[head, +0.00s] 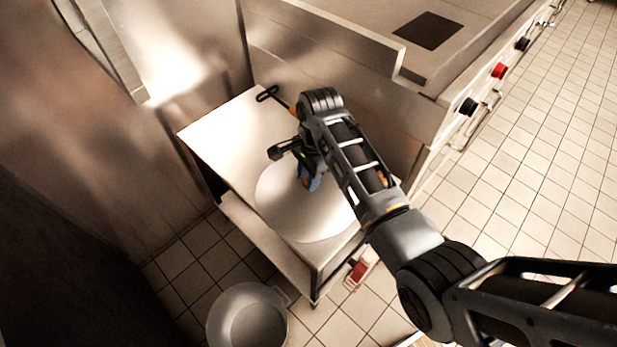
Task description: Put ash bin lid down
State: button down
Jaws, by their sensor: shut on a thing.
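The ash bin lid (300,221) is a round, pale metal disc over the small metal table (225,133). My gripper (309,182) is above the lid's upper right part and shut on it, probably by a handle that my fingers hide. The lid looks flat and level. I cannot tell whether it touches the tabletop or hangs just above it. My arm covers the lid's right edge. An open round metal bin (247,316), likely the ash bin, stands on the floor below the table's front left.
A tool with a black loop handle (267,94) lies at the table's back edge. A stove (430,75) with red and black knobs stands at the right. A red object in a wire holder (358,270) is by the table's front corner. Metal walls stand at left.

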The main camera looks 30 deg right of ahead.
jog(key=shift+f, duration=0.5)
jog(key=c, duration=0.8)
grip_release()
jog(key=shift+f, duration=0.1)
jog(key=r, duration=0.4)
jog(key=d+r, duration=0.1)
jog(key=r, duration=0.7)
jog(key=shift+w+d+r, duration=0.1)
jog(key=shift+d, duration=0.1)
